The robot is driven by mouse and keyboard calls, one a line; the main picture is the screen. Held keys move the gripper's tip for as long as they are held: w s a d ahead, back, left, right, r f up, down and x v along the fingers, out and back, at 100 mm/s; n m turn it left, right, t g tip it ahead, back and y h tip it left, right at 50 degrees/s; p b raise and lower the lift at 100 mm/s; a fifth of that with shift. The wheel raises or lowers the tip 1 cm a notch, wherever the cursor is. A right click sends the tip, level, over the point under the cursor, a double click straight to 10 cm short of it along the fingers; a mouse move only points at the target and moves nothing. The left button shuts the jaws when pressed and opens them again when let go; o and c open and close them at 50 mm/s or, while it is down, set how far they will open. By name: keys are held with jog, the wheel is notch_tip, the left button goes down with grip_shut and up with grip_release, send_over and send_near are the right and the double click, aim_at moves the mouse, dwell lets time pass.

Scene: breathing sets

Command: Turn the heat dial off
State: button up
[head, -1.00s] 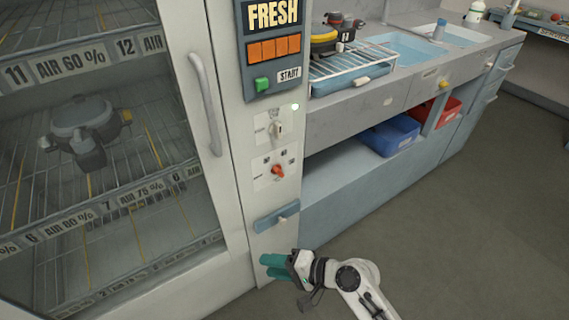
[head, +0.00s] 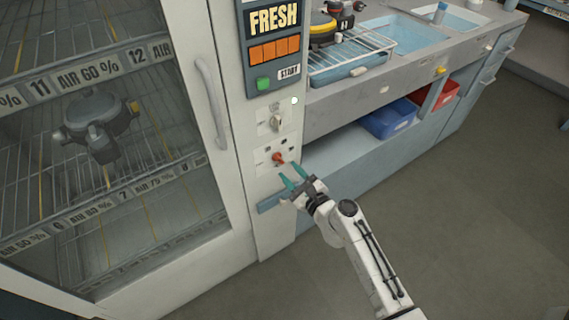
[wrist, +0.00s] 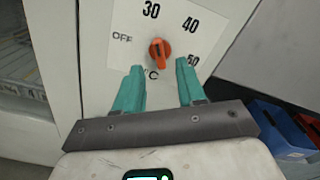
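The orange heat dial (head: 278,158) sits on a white plate on the cabinet's front column. In the wrist view the orange dial (wrist: 160,52) is ringed by the marks OFF, 30, 40, 50 and a °C sign. I cannot tell for sure which mark it points at. My gripper (head: 288,166) is open, its two teal fingers apart and empty. In the wrist view my gripper (wrist: 159,67) has its fingertips just below the dial, one to each side. The dial shows unhidden beyond the fingertips, and no contact is visible.
A pale knob (head: 276,122) on another plate is above the dial; a blue handle bar (head: 268,204) is below it. The glass door (head: 110,60) with its long handle (head: 212,100) stands left. A counter with sinks (head: 400,35) is right. Open floor lies in front.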

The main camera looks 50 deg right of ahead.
aim_at(281, 162)
jog(key=shift+x, duration=1.95)
grip_shut()
